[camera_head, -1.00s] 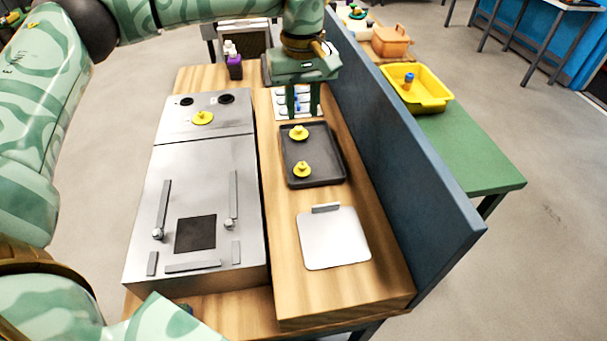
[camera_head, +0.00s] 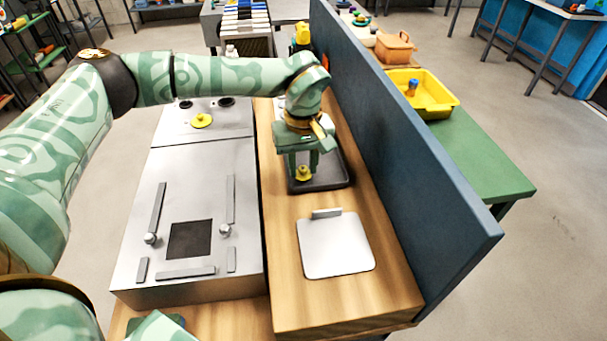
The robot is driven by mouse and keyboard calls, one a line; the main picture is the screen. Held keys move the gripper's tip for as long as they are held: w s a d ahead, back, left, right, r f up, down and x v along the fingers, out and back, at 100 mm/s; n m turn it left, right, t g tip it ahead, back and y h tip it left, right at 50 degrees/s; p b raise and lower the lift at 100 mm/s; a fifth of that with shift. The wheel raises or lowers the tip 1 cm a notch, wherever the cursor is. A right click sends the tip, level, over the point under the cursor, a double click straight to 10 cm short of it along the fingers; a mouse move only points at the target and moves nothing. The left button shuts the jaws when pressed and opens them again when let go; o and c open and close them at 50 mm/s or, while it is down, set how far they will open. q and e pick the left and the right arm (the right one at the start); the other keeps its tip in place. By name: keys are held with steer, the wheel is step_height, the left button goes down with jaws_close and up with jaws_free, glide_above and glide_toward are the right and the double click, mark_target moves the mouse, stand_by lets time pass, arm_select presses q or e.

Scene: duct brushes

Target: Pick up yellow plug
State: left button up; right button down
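The dark tray (camera_head: 336,179) lies on the wooden bench, right of the grey metal panel. A yellow plug (camera_head: 303,174) sits on the tray near its front left. My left gripper (camera_head: 304,171) points down over the tray. Its two fingers are apart, one on each side of this plug as seen from the head. I cannot tell whether they touch it. The tray's second plug is hidden behind the gripper. Another yellow plug (camera_head: 201,120) sits on the back part of the metal panel (camera_head: 190,180).
A tall blue partition (camera_head: 400,150) runs along the right side of the bench. A silver plate with a handle (camera_head: 335,246) lies in front of the tray. Beyond the partition, a yellow bin (camera_head: 436,98) stands on a green table (camera_head: 480,160).

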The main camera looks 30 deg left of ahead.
arm_select(q)
jaws_close()
steer(key=shift+r, duration=0.1)
